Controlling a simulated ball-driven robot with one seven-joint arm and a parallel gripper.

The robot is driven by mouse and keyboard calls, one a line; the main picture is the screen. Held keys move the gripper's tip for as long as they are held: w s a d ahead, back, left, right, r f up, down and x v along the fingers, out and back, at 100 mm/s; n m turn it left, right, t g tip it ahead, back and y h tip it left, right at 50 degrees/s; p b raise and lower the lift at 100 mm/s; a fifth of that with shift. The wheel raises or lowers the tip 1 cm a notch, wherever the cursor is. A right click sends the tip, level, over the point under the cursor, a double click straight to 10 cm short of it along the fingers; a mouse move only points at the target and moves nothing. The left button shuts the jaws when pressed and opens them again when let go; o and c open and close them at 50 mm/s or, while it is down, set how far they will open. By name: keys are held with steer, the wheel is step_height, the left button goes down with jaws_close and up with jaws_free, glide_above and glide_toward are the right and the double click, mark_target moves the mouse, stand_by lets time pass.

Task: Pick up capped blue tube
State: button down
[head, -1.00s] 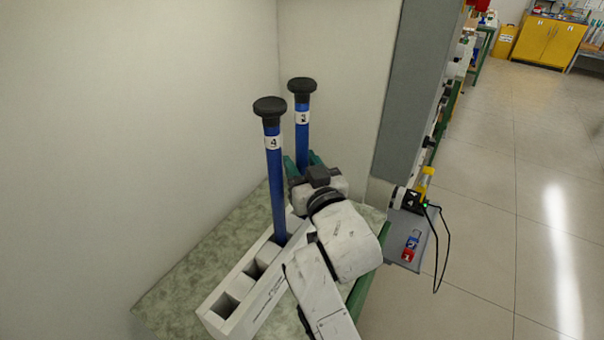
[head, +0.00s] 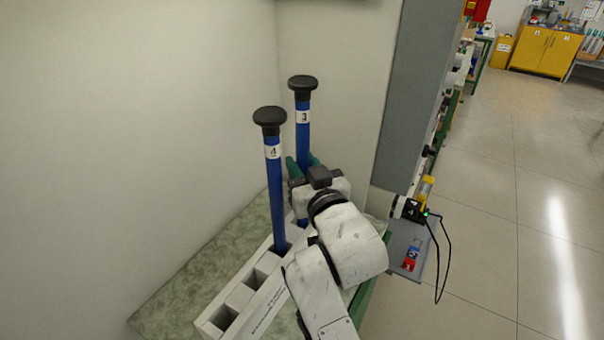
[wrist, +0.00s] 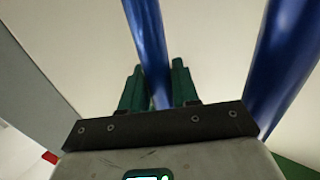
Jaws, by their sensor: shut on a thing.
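Two upright blue tubes with black caps show in the head view. My gripper (head: 302,164) is shut on the rear blue tube (head: 303,137), which bears a white label below its black cap (head: 302,83). In the wrist view this tube (wrist: 148,45) runs between the two green fingers. The front blue tube (head: 276,195), labelled 4, stands in a slot of the white rack (head: 262,308). It shows at the right in the wrist view (wrist: 283,65), apart from the fingers. My arm mostly hides the rear tube's lower end.
The rack has open slots at its near end and rests on a mottled green top (head: 190,290). A pale wall (head: 120,130) stands close behind and left. A grey panel (head: 420,90) stands to the right, with a small shelf (head: 408,262) below it.

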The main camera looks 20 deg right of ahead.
step_height(320, 180, up, 9)
steer(key=shift+r, duration=0.1)
steer(key=shift+s+r, duration=0.1)
steer(key=shift+s, duration=0.25)
steer(key=p, duration=0.2)
glide_toward(305, 125)
steer(key=s, duration=0.2)
steer(key=s+p, duration=0.5)
steer(key=s, duration=0.1)
steer(key=shift+s+a, duration=0.2)
steer(key=shift+a, duration=0.05)
